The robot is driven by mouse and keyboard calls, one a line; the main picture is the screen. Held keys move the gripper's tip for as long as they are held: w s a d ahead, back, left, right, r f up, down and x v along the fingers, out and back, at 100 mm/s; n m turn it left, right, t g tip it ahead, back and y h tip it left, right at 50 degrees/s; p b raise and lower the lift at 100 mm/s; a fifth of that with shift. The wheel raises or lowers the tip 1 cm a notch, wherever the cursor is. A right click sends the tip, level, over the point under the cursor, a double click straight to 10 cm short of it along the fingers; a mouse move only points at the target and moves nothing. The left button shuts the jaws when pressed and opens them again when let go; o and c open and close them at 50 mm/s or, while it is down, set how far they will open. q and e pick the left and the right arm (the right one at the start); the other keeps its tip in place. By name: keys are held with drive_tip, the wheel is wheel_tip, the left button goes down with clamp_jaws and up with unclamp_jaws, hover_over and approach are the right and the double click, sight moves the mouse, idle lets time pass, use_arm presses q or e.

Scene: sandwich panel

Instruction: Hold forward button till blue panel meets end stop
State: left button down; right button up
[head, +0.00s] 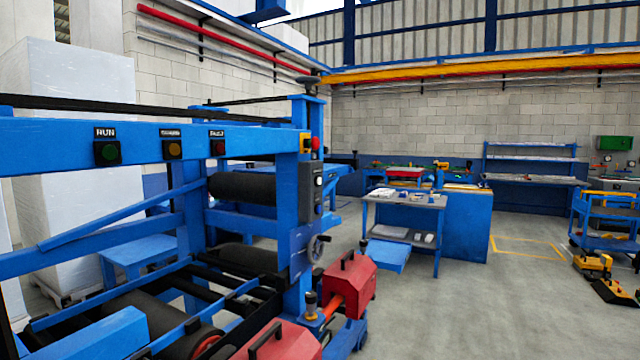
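A blue machine frame (60,143) fills the left side of the head view. On its post is a grey control box (311,191) with a pale round button (318,181) and a darker control below it. I cannot read which one is the forward button. A flat blue piece (85,338) lies at the lower left; I cannot tell whether it is the blue panel or part of the frame. No end stop can be made out. Neither of my grippers shows.
The beam carries a green RUN lamp (107,152), an amber lamp (173,150) and a red lamp (218,147). A red mushroom button (315,143) sits above the control box. Red handled boxes (349,284) stand low by the post.

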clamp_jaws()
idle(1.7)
